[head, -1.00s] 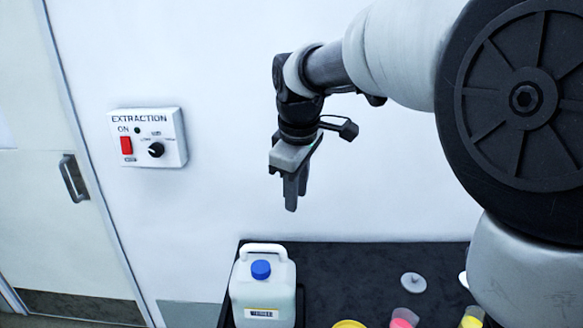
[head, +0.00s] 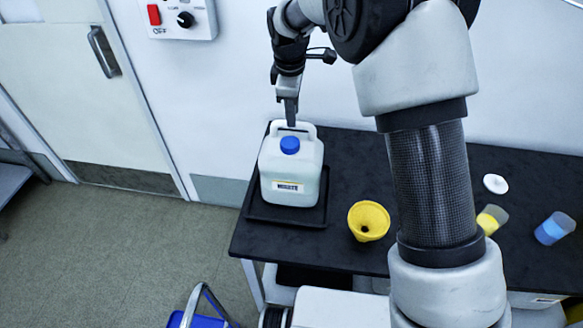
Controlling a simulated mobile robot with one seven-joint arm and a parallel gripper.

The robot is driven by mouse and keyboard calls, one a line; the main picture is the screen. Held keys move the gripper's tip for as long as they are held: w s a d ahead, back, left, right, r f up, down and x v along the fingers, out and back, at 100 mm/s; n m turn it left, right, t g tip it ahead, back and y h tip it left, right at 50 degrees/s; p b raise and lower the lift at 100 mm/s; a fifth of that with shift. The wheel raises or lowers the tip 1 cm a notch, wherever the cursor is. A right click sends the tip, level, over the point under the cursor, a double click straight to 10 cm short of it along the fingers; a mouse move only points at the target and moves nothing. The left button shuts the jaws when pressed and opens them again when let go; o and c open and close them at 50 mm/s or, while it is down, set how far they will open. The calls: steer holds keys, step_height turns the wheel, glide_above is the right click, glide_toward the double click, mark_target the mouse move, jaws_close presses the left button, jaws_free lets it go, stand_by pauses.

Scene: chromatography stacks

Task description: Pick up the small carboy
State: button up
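The small carboy (head: 291,168) is a white, squarish jug with a blue cap, a top handle and a label on its front. It stands upright in a black tray (head: 285,213) at the left end of the black table. My gripper (head: 291,122) points down at the carboy's handle, at the far side of the cap. The fingertips overlap the handle in the picture. I cannot tell whether they touch it, and the side-on view hides the gap between the fingers.
A yellow funnel (head: 368,221) stands right of the tray. A white disc (head: 495,184), a yellow-banded beaker (head: 491,219) and a blue-banded beaker (head: 554,228) lie farther right. The wall is close behind the table. A blue bucket (head: 201,316) is on the floor in front.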

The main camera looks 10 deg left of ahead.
steer(key=shift+w+f+p, duration=0.1)
steer(key=shift+w+f, duration=0.15)
steer(key=shift+f, duration=0.75)
steer(key=shift+w+f+p, duration=0.15)
steer(key=shift+w+f, duration=0.1)
steer(key=shift+f, duration=0.75)
steer(key=shift+w+f+p, duration=0.1)
steer(key=shift+w+f, duration=0.15)
steer(key=shift+f, duration=0.75)
steer(key=shift+c, duration=0.4)
jaws_close()
steer(key=shift+w+r, duration=0.15)
steer(key=shift+r, duration=0.15)
